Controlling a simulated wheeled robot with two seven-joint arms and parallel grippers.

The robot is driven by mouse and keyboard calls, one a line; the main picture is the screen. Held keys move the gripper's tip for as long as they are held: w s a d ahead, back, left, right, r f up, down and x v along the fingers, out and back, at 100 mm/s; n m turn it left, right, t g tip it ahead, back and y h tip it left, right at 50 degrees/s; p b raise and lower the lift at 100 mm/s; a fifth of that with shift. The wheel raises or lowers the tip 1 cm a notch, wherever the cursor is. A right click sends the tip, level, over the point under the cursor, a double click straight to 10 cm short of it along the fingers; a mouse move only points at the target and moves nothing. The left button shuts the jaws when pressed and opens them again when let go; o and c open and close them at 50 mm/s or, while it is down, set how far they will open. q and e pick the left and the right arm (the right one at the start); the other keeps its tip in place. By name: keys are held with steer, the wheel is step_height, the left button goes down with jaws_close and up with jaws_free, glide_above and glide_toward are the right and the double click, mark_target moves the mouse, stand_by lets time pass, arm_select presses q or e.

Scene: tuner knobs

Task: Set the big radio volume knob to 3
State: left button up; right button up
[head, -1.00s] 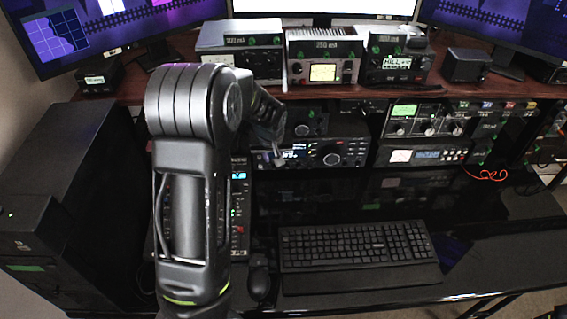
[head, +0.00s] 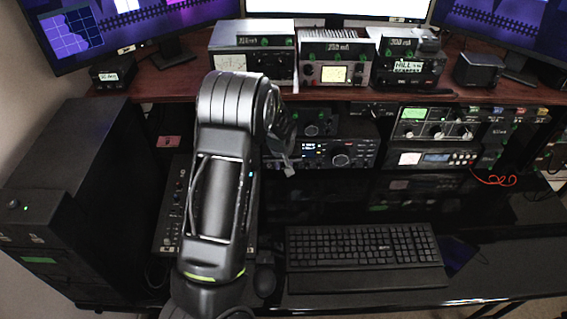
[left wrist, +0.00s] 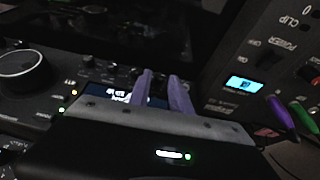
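The radio (head: 362,143) is a black unit on the shelf under the wooden top, with a lit display and a large round knob (head: 339,160). A large round knob with a pale rim also shows at the left of the left wrist view (left wrist: 22,70). I cannot tell which control is the volume knob, or read its setting. My left gripper (head: 286,168) is in front of the radio's left end. In the left wrist view its two purple fingers (left wrist: 160,88) are slightly apart, with nothing between them, near a small lit display. My right gripper is not in view.
Metered boxes (head: 335,65) stand on the wooden shelf above. More equipment (head: 430,125) is to the right of the radio. A keyboard (head: 362,246) and mouse (head: 264,282) lie on the black desk. A dark tower (head: 75,190) stands at the left.

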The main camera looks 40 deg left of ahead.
arm_select(q)
steer(key=shift+f, duration=0.25)
jaws_close()
stand_by(0.3)
